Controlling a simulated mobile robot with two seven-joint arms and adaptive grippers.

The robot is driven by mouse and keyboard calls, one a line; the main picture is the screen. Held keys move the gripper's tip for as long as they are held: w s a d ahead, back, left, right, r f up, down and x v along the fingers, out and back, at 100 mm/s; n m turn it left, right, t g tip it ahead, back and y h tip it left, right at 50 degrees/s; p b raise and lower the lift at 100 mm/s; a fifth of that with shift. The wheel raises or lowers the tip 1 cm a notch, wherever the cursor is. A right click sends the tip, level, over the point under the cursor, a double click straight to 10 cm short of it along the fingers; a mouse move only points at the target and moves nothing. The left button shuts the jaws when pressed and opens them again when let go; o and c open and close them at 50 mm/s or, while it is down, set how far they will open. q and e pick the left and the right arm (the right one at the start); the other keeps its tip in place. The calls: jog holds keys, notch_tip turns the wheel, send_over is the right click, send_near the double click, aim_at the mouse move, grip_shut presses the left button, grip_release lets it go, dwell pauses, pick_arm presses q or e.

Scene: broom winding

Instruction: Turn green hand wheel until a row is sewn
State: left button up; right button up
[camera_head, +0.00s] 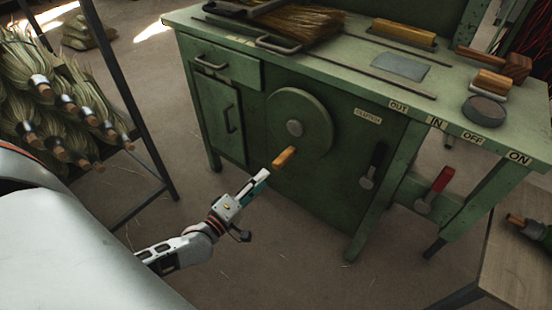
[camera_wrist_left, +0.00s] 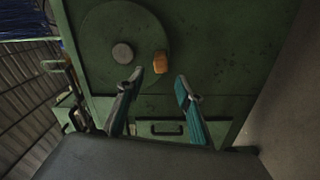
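The green hand wheel (camera_head: 303,112) is a round disc on the front of the green machine, with a grey hub and a wooden handle (camera_head: 284,157) at its lower edge. The left wrist view also shows the wheel (camera_wrist_left: 105,38) and its handle (camera_wrist_left: 167,64). My left gripper (camera_head: 263,178) is just in front of the handle in the head view. In the left wrist view my left gripper (camera_wrist_left: 159,84) is open, its fingertips apart. The handle appears just beyond the gap between them, and I see no grip on it. My right gripper is out of view.
The machine's top (camera_head: 350,60) carries bristles, wooden blocks and a round grey piece. A black lever (camera_head: 374,165) and a red-handled lever (camera_head: 435,190) are right of the wheel. A rack of brooms (camera_head: 60,110) stands left. A wooden table (camera_head: 515,265) is at lower right.

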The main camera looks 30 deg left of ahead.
aim_at(281, 162)
pick_arm(q)
jog(key=m, duration=0.3)
jog(key=w+m+b, duration=0.1)
jog(key=m, duration=0.3)
jog(key=w+m+b, duration=0.1)
jog(key=m, duration=0.2)
jog(key=shift+w+d+f+m, duration=0.2)
jog(key=shift+f+m, duration=0.2)
jog(key=m, duration=0.1)
jog(key=m+b, duration=0.1)
jog(key=shift+w+r+m, duration=0.2)
jog(key=shift+w+m, duration=0.15)
jog(key=shift+m, duration=0.05)
jog(key=shift+w+r, duration=0.1)
jog(key=shift+w, duration=0.15)
jog(key=w, duration=0.4)
jog(key=w+b, duration=0.1)
jog(key=w, duration=0.1)
jog(key=shift+w+d, duration=0.2)
jog(key=shift+d, duration=0.05)
jog(key=shift+w, duration=0.45)
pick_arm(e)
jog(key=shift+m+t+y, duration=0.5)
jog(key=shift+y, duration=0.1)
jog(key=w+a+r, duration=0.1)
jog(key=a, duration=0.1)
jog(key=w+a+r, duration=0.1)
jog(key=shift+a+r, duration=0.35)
